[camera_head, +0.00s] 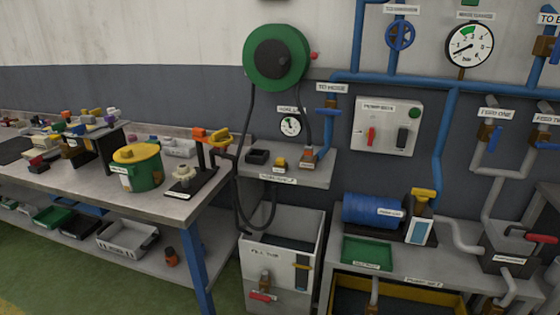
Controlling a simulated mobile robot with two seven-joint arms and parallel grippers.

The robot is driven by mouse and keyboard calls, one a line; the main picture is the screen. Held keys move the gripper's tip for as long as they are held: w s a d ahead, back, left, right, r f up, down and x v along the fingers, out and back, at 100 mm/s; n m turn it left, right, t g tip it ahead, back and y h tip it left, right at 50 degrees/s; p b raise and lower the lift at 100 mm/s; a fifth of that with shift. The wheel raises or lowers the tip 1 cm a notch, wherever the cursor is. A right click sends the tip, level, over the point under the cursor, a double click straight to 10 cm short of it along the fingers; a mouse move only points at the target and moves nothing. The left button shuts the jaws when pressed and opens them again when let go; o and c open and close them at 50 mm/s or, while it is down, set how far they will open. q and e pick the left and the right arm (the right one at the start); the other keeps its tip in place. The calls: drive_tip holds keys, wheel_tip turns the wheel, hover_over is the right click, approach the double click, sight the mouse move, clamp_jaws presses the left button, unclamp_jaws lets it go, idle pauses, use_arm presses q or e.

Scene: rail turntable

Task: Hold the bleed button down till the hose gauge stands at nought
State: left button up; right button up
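The hose gauge (290,126) is a small round white dial on the wall below the green hose reel (276,57). A label above it begins with "HOSE". Its needle is too small to read. I cannot tell for sure which part is the bleed button. A small red knob (314,56) sticks out at the reel's right side. A small yellow piece (280,163) and a dark block (257,157) sit on the grey shelf (318,179) below the gauge. Neither of my grippers is in view.
A dark hose (241,190) loops down beside the shelf. A grey tub (252,236) stands below. A larger gauge (469,45) and a switch panel (385,127) are on the right wall. A cluttered bench (175,204) with a green pot (140,172) is at left.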

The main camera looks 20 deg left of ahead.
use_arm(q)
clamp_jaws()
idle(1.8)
